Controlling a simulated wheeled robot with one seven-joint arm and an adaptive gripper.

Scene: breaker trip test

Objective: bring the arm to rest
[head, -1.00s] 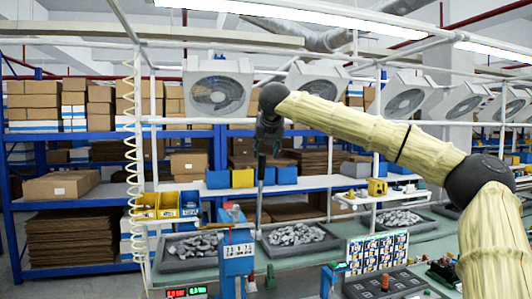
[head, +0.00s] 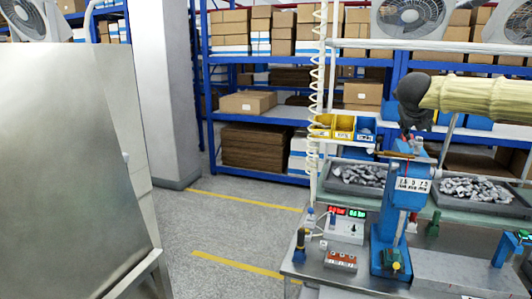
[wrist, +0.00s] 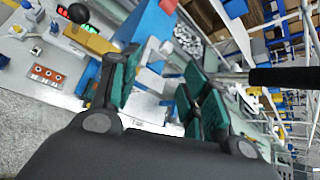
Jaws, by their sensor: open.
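My arm, in a pale yellow sleeve, reaches in from the right edge of the head view. Its dark wrist hangs down over the workbench (head: 340,278), behind the top of a blue test stand (head: 392,215). In the wrist view my gripper (wrist: 160,88) is open, its two green-padded fingers apart with nothing between them. The blue stand also shows beyond the fingers in the wrist view (wrist: 146,24). In the head view the fingertips are hard to make out against the stand.
A box with red and green displays (head: 346,228) and a red-topped block (head: 341,260) sit on the bench. Grey trays of metal parts (head: 478,190) lie behind. A large grey panel (head: 70,170) stands at left. Floor between panel and bench is clear.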

